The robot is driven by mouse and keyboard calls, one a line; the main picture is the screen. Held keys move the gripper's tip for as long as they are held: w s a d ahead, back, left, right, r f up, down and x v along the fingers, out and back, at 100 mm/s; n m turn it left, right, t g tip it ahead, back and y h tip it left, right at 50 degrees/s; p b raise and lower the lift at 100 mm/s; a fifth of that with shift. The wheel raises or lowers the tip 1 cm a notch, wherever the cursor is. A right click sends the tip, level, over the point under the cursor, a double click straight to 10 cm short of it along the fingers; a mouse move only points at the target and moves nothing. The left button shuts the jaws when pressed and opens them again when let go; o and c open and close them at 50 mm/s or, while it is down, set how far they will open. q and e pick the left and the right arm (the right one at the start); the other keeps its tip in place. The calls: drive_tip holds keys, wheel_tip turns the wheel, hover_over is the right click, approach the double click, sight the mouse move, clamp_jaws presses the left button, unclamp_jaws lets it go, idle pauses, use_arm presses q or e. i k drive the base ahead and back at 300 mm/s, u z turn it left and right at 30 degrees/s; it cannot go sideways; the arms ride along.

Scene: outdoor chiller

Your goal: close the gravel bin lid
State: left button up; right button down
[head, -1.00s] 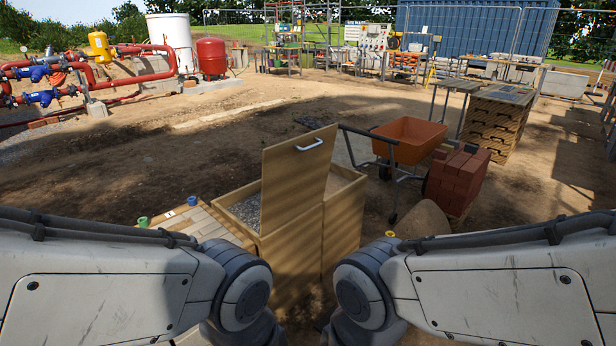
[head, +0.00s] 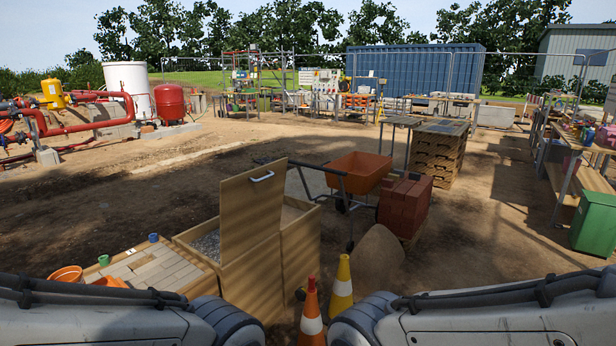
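The gravel bin (head: 255,280) is a wooden box just ahead of me, between my two arms in the head view. Its wooden lid (head: 246,218) stands open, raised upright, with a pale bar handle (head: 262,177) near its top edge. Grey gravel (head: 208,244) shows in the compartment left of the lid. Another wooden compartment is to the right, partly hidden by the lid. Both my arms come in along the bottom edge, but neither gripper is in view.
Two traffic cones, one orange (head: 311,318) and one yellow (head: 341,292), stand right of the bin. A pallet of pavers (head: 150,272) is on its left. An orange wheelbarrow (head: 358,172), red bricks (head: 405,204) and a sand pile (head: 377,258) are beyond to the right. Open dirt lies left.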

sight(252, 202)
drive_tip(key=z, duration=0.6)
drive_tip(key=i, duration=1.4)
drive_tip(key=u, duration=0.55)
drive_tip(key=i, duration=0.65)
drive_tip(key=u, duration=0.6)
